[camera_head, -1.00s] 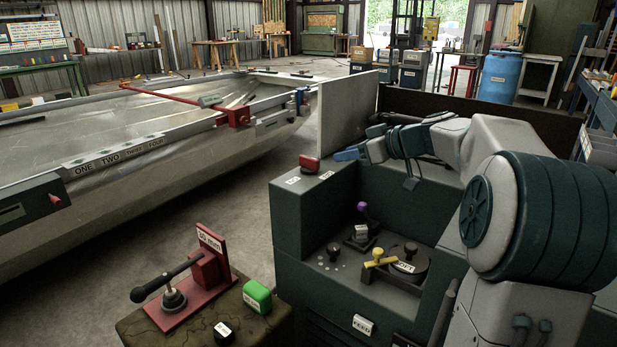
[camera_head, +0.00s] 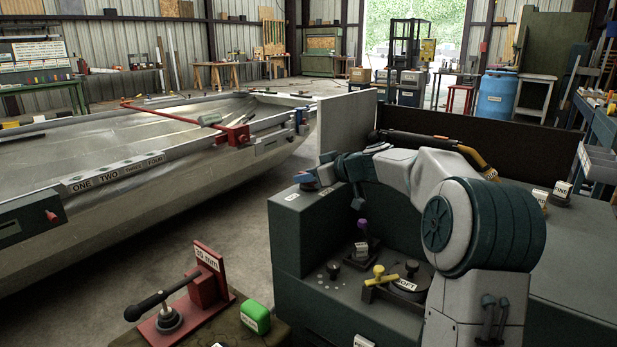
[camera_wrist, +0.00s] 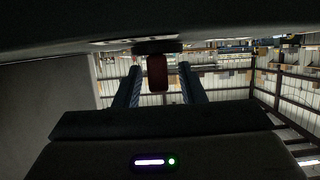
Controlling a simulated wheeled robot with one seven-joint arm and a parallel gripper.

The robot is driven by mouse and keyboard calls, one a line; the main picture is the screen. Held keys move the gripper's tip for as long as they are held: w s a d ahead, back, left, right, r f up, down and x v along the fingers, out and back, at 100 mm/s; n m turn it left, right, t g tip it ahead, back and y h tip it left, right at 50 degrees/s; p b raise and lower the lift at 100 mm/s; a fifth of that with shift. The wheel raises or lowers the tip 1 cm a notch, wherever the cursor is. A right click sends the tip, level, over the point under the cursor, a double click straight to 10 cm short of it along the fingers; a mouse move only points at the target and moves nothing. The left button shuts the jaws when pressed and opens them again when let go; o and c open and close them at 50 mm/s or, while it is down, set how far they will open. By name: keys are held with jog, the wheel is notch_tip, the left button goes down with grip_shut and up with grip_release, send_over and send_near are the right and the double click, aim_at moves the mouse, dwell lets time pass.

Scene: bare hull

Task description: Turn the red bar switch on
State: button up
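The red bar switch (camera_wrist: 158,73) sits on a dark round base in the wrist view, which looks upside down. My gripper (camera_wrist: 160,67) is open, with one blue finger on each side of the red bar. Gaps show between the bar and both fingers, so I see no contact. In the head view, my gripper (camera_head: 312,179) is at the left end of the dark green console's top (camera_head: 290,207). There it mostly covers the switch.
A grey upright panel (camera_head: 347,125) stands behind my gripper. Lower on the console are a purple-knobbed lever (camera_head: 362,226) and a yellow handle (camera_head: 380,277). A red clamp (camera_head: 208,285) and a green block (camera_head: 255,317) stand at front left. The aluminium hull (camera_head: 180,180) lies left.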

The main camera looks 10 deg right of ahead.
jog(key=shift+w+a, duration=0.1)
jog(key=shift+w, duration=0.05)
grip_shut()
